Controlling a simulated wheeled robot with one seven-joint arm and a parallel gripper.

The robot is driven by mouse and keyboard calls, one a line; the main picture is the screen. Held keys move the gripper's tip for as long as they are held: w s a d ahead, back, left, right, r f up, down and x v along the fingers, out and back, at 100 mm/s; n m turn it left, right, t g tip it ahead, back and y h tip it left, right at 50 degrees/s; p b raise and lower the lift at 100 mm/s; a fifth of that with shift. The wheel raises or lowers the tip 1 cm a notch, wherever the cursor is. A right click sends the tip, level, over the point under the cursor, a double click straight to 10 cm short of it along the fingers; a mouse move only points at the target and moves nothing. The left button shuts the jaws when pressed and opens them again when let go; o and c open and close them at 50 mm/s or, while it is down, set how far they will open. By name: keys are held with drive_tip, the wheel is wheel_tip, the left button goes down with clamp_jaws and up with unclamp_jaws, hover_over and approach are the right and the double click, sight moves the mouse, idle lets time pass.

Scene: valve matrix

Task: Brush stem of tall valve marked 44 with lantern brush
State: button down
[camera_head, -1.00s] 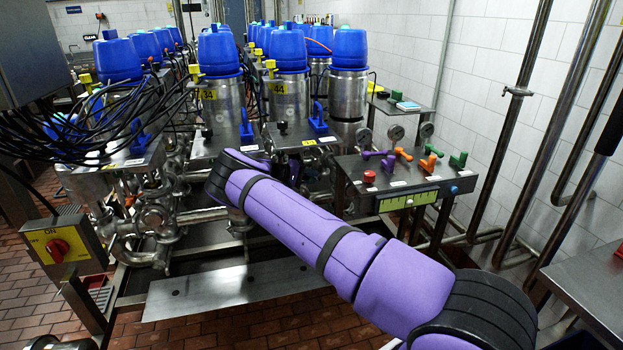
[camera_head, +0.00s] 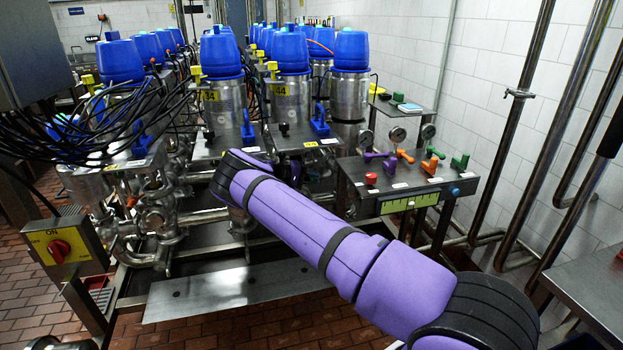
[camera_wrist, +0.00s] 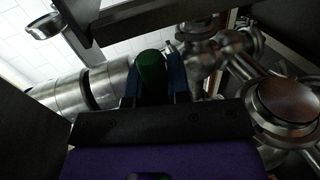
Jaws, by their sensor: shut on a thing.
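Tall steel valves with blue caps stand in rows in the head view. Steel pipework lies beyond the fingers. In the head view my purple arm hides the gripper and the area below the valves.
A control bench (camera_head: 400,185) with coloured handles and gauges stands right of the valves. Black cables (camera_head: 80,125) hang at left. A yellow switch box (camera_head: 62,248) is at lower left. In the wrist view, a steel cylinder (camera_wrist: 105,82) and round fitting (camera_wrist: 285,105) flank the gripper.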

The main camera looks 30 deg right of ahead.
drive_tip(key=s+a, duration=0.3)
drive_tip(key=s, duration=0.9)
drive_tip(key=shift+r, duration=0.2)
idle(0.6)
drive_tip(key=shift+s+a, duration=0.1)
idle(0.3)
